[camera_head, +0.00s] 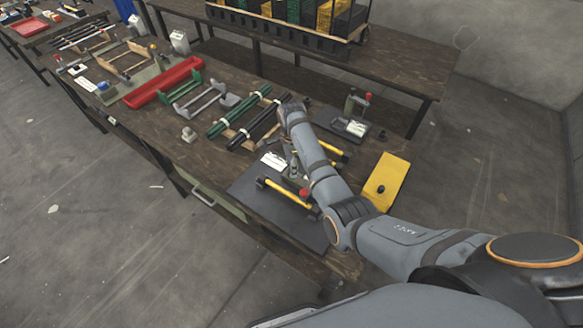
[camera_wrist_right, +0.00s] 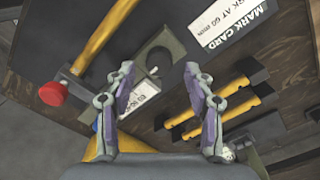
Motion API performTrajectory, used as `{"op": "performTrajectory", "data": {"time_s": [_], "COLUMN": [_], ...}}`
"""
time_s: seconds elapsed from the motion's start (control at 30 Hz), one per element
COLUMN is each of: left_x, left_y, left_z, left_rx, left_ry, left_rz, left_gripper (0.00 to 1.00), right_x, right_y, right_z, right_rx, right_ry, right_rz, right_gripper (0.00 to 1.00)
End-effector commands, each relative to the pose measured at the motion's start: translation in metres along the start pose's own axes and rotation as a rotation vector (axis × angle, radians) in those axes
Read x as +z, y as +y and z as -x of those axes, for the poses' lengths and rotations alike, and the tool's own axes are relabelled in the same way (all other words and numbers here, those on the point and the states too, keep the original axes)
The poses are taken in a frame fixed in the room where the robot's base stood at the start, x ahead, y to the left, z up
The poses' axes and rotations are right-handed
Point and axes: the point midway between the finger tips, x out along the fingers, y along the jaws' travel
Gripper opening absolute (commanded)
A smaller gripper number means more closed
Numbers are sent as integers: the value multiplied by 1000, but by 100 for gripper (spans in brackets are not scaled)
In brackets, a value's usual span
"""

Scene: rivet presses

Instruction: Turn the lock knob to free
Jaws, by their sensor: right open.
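My right gripper (camera_wrist_right: 158,70) is open and empty, its two fingers apart over a grey-green press (camera_wrist_right: 160,45) with a round part between them. A red knob (camera_wrist_right: 52,93) stands left of the fingers, apart from them, by a yellow bar (camera_wrist_right: 105,35). In the head view, my right arm reaches in from the lower right and its gripper end (camera_head: 289,110) is small. The press (camera_head: 294,168) and a red knob (camera_head: 304,192) show beside the arm, on a dark mat (camera_head: 255,205). I cannot tell which part is the lock knob. My left gripper is out of view.
A white mark card (camera_wrist_right: 235,25) and yellow-handled tools (camera_wrist_right: 215,105) lie near the press. A yellow plate with a dark knob (camera_head: 388,178) is right of my arm. Another press with a red top (camera_head: 357,104) stands behind. A red tray (camera_head: 165,82) is at left.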

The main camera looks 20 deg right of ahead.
Motion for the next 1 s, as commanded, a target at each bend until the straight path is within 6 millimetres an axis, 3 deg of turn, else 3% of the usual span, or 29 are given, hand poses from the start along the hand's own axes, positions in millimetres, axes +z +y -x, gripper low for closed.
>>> {"op": "performTrajectory", "data": {"time_s": [0.2, 0.5, 0.9, 1.0], "left_x": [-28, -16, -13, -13], "left_y": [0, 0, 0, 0], "left_z": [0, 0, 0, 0], "left_rx": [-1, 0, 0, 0], "left_ry": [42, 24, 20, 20], "left_rz": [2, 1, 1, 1], "left_gripper": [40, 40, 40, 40], "right_x": [0, 0, 0, 0], "right_y": [0, 0, 0, 0], "right_z": [-27, -31, -30, -30], "right_rx": [1, 0, 0, 1], "right_ry": [1, 1, 1, 1], "right_rz": [0, 0, 0, 1], "right_gripper": [54, 54, 1, 0]}}
